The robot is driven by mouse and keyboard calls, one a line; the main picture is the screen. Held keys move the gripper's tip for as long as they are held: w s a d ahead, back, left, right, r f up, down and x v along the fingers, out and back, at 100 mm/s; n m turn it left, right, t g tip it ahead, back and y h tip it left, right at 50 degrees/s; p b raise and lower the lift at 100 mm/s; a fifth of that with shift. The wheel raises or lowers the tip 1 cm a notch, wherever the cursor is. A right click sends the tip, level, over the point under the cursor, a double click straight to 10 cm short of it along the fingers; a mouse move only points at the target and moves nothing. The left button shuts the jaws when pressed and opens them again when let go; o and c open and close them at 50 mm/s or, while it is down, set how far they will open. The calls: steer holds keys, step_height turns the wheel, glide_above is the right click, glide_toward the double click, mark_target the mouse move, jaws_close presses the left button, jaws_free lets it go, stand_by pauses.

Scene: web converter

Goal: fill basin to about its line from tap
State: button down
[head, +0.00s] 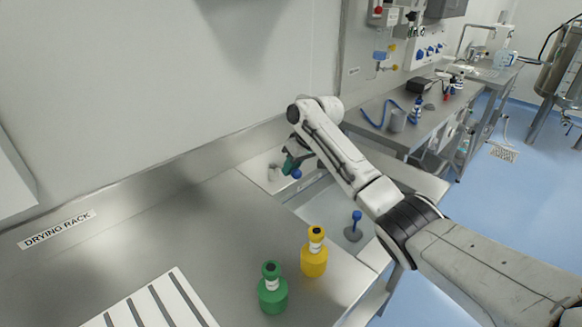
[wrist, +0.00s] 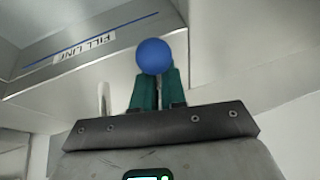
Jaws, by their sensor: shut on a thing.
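The basin (head: 318,205) is a steel sink set into the bench, partly hidden behind my arm in the head view. In the wrist view a steel wall carries a blue line and a "FILL LINE" label (wrist: 84,46). My gripper (head: 293,162) has green fingers and is over the back of the basin. It is shut on a blue ball knob (head: 297,174), which also shows at the fingertips in the wrist view (wrist: 154,57). What the knob joins is hidden. A grey disc with a blue-topped stem (head: 354,227) is at the basin's right side. I cannot make out water or its level.
A yellow bottle (head: 314,259) and a green bottle (head: 272,289) stand at the front of the bench. A white slotted rack (head: 150,305) lies at the lower left. Another bench (head: 400,130) with a cup and blue tubing is beyond.

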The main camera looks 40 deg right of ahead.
steer(key=shift+a, duration=0.1)
steer(key=a+m+p, duration=0.1)
steer(key=m+p, duration=0.1)
steer(key=a+m+h+p, duration=0.1)
steer(key=p, duration=0.1)
steer(key=a+m+h+p, duration=0.1)
steer(key=m+p, duration=0.1)
steer(key=shift+w+a+m, duration=0.3)
steer(key=c, duration=1.2)
jaws_free()
steer(key=v, duration=1)
steer(key=shift+s+a+r+b, duration=0.2)
steer(key=shift+s+r+b, duration=0.05)
steer(key=shift+s+b, duration=0.1)
